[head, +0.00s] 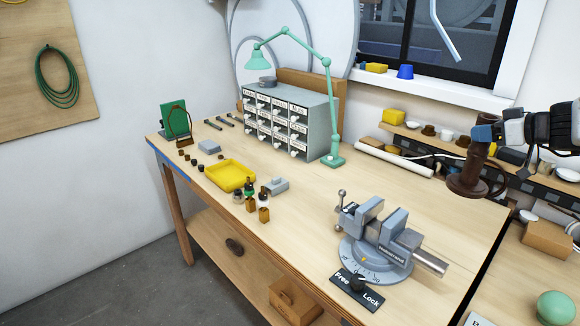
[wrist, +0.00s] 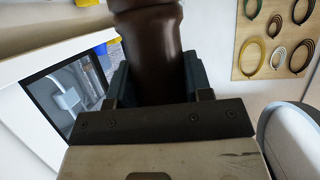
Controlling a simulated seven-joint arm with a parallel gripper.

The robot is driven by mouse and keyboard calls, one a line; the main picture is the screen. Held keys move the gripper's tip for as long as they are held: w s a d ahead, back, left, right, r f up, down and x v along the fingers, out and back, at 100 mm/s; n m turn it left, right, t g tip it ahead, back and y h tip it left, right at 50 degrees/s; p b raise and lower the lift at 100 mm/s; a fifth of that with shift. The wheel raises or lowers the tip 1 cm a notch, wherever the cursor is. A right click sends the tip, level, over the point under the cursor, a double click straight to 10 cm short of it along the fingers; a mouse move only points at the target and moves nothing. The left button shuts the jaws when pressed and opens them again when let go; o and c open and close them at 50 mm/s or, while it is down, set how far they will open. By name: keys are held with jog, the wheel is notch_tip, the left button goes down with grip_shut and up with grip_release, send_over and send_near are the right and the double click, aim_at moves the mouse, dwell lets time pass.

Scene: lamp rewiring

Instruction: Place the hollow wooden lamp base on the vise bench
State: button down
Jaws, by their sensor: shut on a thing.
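The dark brown turned wooden lamp base (head: 466,182) hangs in the air at the right of the head view, its wide foot down and roughly upright. My gripper (head: 484,134) is shut on its upper stem. In the wrist view the brown stem (wrist: 152,62) sits between the two dark fingers. The wooden vise bench (head: 300,215) fills the middle of the head view. The grey vise (head: 372,232) stands on its front right part, to the left of and below the lamp base. Whether the lamp base is hollow cannot be seen.
A Free/Lock switch plate (head: 357,288) lies in front of the vise. A green lamp (head: 328,110) and a drawer cabinet (head: 290,118) stand at the back. A yellow tray (head: 230,175) and small bottles are at the left. Bare bench top lies between the cabinet and the vise.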

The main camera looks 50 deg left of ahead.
notch_tip(320, 180, down, 12)
jog(key=shift+w+a+r, duration=0.1)
jog(key=shift+w, duration=0.05)
dwell(0.7)
jog(key=w+a, duration=0.3)
jog(key=w, duration=0.4)
jog(key=w+a+f, duration=0.1)
jog(key=w+a, duration=0.3)
jog(key=w, duration=0.3)
jog(key=shift+f, duration=0.25)
dwell(0.3)
jog(key=shift+f, duration=1.9)
jog(key=c, duration=0.5)
grip_release()
jog(key=shift+c, duration=0.2)
